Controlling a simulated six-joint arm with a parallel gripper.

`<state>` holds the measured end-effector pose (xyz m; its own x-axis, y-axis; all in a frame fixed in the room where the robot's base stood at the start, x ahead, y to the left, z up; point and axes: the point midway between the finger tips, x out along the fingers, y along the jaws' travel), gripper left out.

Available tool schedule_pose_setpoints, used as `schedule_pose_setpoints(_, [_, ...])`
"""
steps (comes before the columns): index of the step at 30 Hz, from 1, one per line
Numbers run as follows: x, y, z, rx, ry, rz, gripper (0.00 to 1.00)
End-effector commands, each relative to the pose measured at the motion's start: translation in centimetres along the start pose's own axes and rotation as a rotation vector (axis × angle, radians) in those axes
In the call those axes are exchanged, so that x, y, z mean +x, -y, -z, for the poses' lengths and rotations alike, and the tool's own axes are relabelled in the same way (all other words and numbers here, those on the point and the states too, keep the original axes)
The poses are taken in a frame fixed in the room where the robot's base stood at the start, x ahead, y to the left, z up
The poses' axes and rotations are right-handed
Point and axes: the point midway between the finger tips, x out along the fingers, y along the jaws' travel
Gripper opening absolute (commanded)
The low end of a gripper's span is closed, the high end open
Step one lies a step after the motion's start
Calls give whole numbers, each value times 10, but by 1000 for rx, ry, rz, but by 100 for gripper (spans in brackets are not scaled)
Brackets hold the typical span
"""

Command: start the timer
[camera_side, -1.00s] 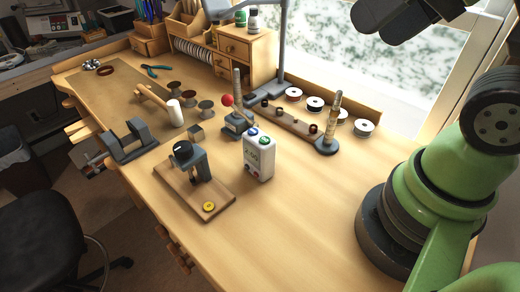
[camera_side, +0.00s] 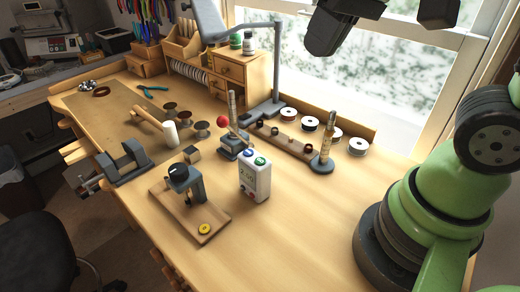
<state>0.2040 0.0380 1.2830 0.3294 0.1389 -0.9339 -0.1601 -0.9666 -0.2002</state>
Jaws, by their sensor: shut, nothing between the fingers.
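The timer (camera_side: 254,182) is a small white upright box with a display on its front, standing on the wooden bench near the middle of the side view. A blue button (camera_side: 249,155) and a green button (camera_side: 260,161) sit on its top. A small red mark shows low on its front. The digits on the display are too small to read surely. Dark links of my arm show at the top edge, high above the bench and right of the timer. My gripper's fingers are not in the picture. Nothing touches the timer.
A wooden board with a dark grey device (camera_side: 185,183) and a yellow disc (camera_side: 204,229) is left of the timer. A stand with a red ball (camera_side: 222,121) is behind it. A lamp (camera_side: 280,60) and a spool rack (camera_side: 285,137) stand farther back. The bench right of the timer is clear.

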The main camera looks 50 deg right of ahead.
Motion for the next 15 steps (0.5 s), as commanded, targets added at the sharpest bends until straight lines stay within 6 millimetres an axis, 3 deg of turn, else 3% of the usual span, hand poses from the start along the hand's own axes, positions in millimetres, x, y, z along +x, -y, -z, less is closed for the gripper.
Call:
schedule_pose_setpoints(6, [40,15,29,-99,174,-84,0])
schedule_pose_setpoints(15, [82,26,44,-182,308,-160,0])
